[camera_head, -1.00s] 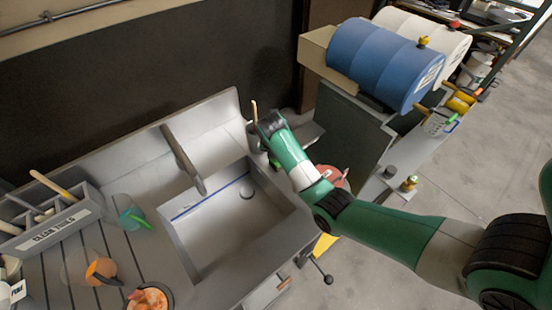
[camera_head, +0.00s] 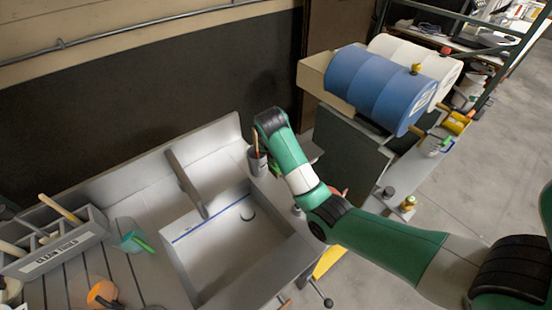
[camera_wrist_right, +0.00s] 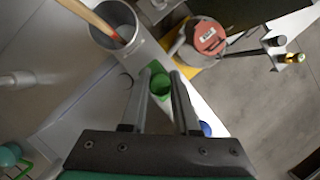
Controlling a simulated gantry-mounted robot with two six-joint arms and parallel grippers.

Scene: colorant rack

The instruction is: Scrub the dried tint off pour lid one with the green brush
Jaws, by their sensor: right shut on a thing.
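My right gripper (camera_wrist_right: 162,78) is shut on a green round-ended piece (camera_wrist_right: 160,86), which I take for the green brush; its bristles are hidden. In the head view, the arm reaches to the far right corner of the sink bench, and a bit of green (camera_head: 275,168) shows below the wrist. A teal lid-like piece with a green spout (camera_head: 130,238) lies on the ribbed drainboard, and an orange one (camera_head: 102,294) lies nearer. I cannot tell which is pour lid one. My left gripper is out of view.
A grey cup (camera_wrist_right: 128,42) with a wooden-handled tool stands beside the right gripper. A can with a red top (camera_wrist_right: 207,38) is beyond. A tool caddy (camera_head: 60,248) stands at left.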

